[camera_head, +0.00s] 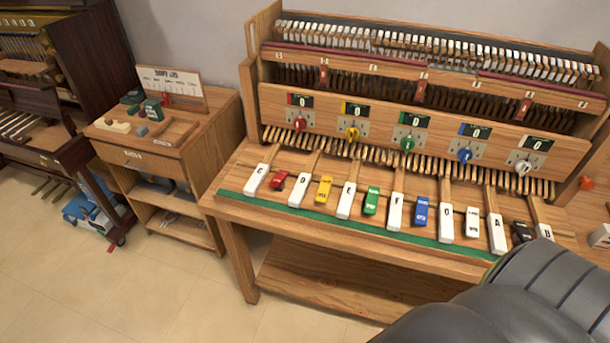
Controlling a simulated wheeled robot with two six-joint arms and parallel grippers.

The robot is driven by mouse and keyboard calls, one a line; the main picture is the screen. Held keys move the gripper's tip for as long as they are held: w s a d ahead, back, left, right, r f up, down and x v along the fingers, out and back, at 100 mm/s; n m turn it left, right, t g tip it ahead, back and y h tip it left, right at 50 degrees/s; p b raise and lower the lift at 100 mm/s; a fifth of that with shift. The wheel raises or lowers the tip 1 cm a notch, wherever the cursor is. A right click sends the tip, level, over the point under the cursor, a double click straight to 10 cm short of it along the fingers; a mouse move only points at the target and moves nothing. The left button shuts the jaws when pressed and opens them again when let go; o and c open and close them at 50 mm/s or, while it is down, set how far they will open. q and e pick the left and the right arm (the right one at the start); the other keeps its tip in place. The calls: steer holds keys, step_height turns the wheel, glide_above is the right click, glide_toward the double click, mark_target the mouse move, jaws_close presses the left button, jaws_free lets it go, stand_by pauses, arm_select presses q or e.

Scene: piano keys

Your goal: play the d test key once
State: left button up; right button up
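The D test key (301,191) is a long wooden key with a white, lettered front end, second from the left in the row. It lies between the C key (256,179) and the E key (346,200). A red block (279,181) is on its left and a yellow block (323,190) on its right. Nothing touches the D key from above, and its white end is fully visible. Neither of my grippers is in view. A large dark grey rounded part fills the lower right corner and hides some of the bench's right end.
The wooden bench (235,203) has a green front strip (330,229). Above the keys is a panel with several coloured knobs, including a red knob (299,123), and displays reading 0. A small wooden cabinet (170,150) stands at left. The floor (130,290) in front is clear.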

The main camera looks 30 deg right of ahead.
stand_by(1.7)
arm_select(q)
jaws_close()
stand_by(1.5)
